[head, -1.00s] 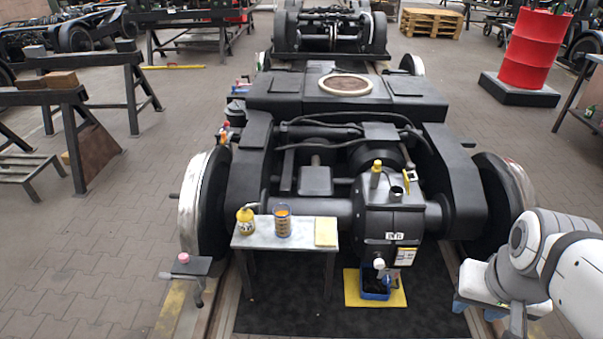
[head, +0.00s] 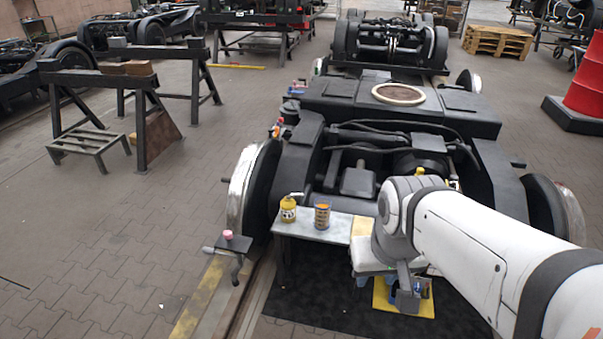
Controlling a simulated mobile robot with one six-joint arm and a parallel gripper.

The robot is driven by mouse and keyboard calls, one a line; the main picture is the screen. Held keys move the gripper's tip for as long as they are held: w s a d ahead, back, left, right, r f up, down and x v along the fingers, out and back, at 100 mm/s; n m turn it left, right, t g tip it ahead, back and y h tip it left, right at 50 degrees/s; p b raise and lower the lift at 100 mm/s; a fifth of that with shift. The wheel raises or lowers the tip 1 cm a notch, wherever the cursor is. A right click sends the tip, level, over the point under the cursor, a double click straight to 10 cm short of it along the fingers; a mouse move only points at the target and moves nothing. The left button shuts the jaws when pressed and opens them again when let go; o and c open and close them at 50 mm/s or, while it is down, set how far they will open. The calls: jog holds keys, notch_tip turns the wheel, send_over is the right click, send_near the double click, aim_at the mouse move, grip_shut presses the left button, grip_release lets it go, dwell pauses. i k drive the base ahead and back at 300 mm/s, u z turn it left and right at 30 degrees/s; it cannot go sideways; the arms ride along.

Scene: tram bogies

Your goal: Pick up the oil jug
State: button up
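The oil jug, a small yellow jug with a spout and a light label (head: 288,209), stands upright on the left end of a small grey table (head: 340,232). A brown can with an orange top (head: 322,216) stands just right of it. My arm reaches in from the lower right. My gripper (head: 372,279) is at the table's right end, right of the jug and apart from it. Its fingers point down and are partly hidden, so I cannot tell their opening. My arm hides part of the bogie's gearbox.
A yellow mat (head: 425,307) with a blue container lies on the floor, partly behind my wrist. A small stand with a pink-topped item (head: 230,241) is left of the table. The bogie (head: 310,127) stands behind.

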aim_at(322, 205)
jog(key=z, duration=0.05)
jog(key=i, duration=1)
jog(key=u, duration=0.1)
